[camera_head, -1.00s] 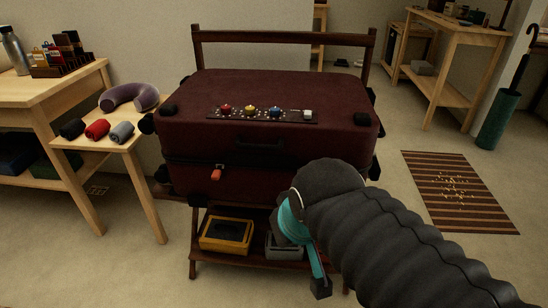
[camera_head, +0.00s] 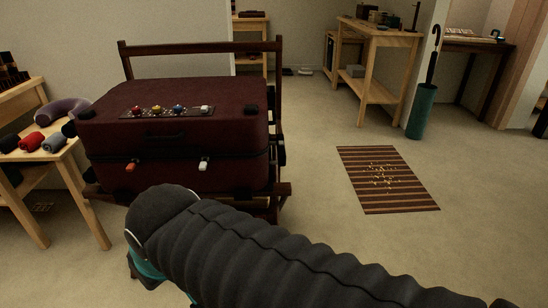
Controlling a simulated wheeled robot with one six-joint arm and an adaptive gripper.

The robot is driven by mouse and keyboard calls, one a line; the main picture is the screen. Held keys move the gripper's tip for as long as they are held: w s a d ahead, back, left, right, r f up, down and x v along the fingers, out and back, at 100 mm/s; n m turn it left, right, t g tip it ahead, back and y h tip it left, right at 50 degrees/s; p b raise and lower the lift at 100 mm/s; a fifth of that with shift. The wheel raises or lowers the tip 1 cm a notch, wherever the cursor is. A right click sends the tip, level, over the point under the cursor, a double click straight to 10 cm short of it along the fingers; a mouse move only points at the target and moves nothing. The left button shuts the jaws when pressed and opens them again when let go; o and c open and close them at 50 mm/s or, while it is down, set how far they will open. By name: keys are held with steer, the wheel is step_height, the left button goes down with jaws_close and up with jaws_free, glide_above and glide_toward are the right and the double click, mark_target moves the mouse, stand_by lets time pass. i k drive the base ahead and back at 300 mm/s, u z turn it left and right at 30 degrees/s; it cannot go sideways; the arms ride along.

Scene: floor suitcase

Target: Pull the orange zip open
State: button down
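A dark red suitcase (camera_head: 180,105) lies flat on a dark wooden rack (camera_head: 277,190). The orange zip pull (camera_head: 130,167) hangs at the left part of the suitcase's front seam. A white zip pull (camera_head: 204,164) hangs farther right on the same seam. My black, ribbed arm crosses the lower part of the picture, in front of the rack. Only a teal part near the arm's end shows at the bottom left. My gripper's fingertips are hidden, so its opening cannot be seen.
A light wooden table (camera_head: 57,160) with rolled cloths and a purple neck pillow (camera_head: 62,110) stands at the left. A striped mat (camera_head: 385,180) lies on the floor at the right. A green umbrella stand (camera_head: 422,110) is behind it. Open floor lies right of the rack.

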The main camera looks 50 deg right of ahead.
mark_target(130, 167)
steer(key=k, duration=0.65)
steer(key=z, duration=1.2)
steer(key=i, duration=0.5)
steer(key=u, duration=2.3)
steer(key=i, duration=2.85)
steer(key=z, duration=2.75)
